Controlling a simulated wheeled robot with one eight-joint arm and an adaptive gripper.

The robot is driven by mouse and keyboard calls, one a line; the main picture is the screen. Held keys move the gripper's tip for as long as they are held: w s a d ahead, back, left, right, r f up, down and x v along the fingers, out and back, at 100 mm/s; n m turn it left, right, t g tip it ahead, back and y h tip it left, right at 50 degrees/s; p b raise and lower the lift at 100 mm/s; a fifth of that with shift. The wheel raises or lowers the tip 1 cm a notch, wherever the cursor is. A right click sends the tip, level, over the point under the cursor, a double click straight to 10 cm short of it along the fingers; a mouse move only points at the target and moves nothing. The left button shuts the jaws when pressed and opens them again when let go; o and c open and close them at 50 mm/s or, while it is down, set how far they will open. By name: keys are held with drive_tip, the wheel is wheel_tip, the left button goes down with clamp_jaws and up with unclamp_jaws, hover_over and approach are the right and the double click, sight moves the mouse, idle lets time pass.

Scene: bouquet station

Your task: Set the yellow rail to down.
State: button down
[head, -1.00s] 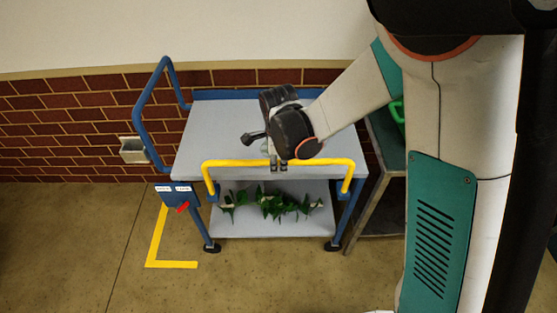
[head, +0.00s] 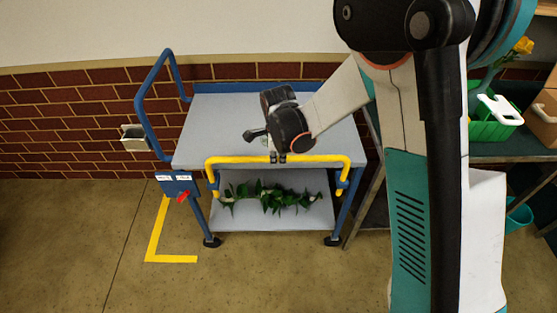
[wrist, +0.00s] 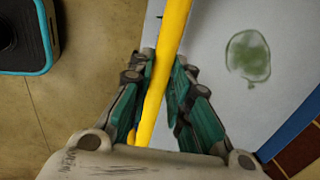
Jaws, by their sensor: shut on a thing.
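The yellow rail (head: 316,158) runs along the near edge of the blue and grey cart (head: 215,125), in front of the upper shelf. Its two ends bend down to blue brackets on the cart's legs. My gripper (head: 277,158) is shut on the rail near the middle of its top bar. In the wrist view, the yellow rail (wrist: 172,40) passes between the teal fingers of my gripper (wrist: 160,88), which close on it from both sides.
Green foliage (head: 270,197) lies on the cart's lower shelf. A red lever (head: 183,196) sits on a blue panel at the cart's left leg. A green caddy (head: 490,118) stands on a table at right. Floor in front is clear.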

wheel_tip(320, 180, down, 9)
drive_tip(key=b, duration=0.2)
drive_tip(key=shift+r, duration=0.2)
drive_tip(key=c, duration=1.5)
unclamp_jaws()
drive_tip(key=shift+f, duration=0.1)
drive_tip(key=r, duration=0.4)
drive_tip(key=s+r, duration=0.1)
drive_tip(key=r, duration=0.3)
drive_tip(key=s+r, duration=0.1)
drive_tip(key=r, duration=0.3)
drive_tip(key=shift+s, duration=0.15)
